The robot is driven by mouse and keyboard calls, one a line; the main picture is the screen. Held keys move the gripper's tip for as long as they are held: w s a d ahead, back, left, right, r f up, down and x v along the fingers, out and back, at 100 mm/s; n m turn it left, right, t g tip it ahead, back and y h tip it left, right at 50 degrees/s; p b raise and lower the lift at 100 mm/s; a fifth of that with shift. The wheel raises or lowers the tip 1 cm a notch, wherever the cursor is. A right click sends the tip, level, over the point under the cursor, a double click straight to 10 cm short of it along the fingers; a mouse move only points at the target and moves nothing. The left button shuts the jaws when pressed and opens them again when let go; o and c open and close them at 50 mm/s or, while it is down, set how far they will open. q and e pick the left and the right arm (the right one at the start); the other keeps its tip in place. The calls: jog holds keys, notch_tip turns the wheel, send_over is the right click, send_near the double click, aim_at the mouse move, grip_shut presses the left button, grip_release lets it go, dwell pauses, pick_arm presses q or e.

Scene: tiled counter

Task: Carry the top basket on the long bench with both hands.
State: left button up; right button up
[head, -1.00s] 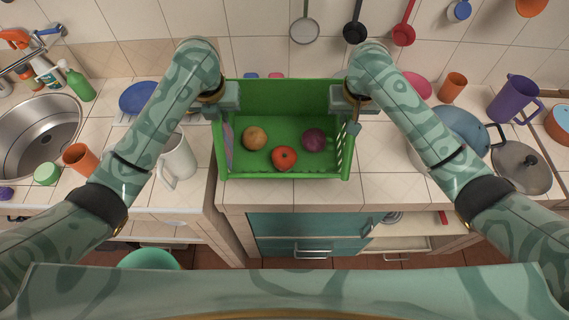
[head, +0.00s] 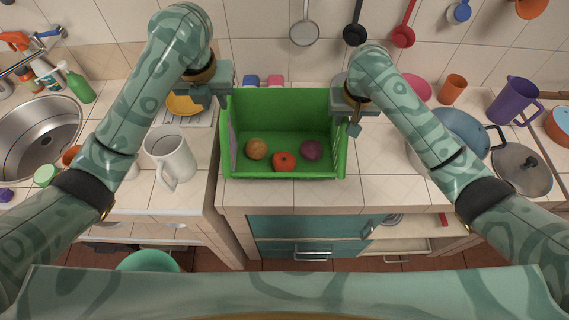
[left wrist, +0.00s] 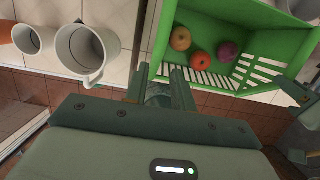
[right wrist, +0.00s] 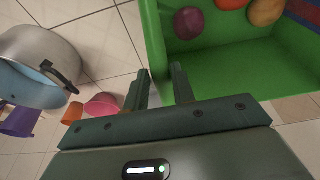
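A green basket (head: 285,104) stands upright on the tiled counter, with an orange-brown fruit (head: 256,149), a red tomato (head: 284,161) and a purple onion (head: 311,150) inside. My left gripper (head: 222,92) is at the basket's left side; its fingers look spread and empty in the left wrist view (left wrist: 162,86). My right gripper (head: 345,100) is at the right side wall. In the right wrist view (right wrist: 158,88) its fingers are apart, with the wall's edge running towards the gap. Contact with the walls cannot be told. No second basket shows.
A white mug (head: 171,160) and a yellow dish (head: 184,105) stand left of the basket. The sink (head: 38,137) is far left. Tiles in front of the basket are bare.

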jog(key=shift+w, duration=0.1)
jog(key=shift+r, duration=0.1)
pick_arm(q)
jog(key=v, duration=0.4)
jog(key=shift+r, duration=0.25)
pick_arm(e)
jog(key=v, duration=1.1)
jog(key=shift+r, duration=0.35)
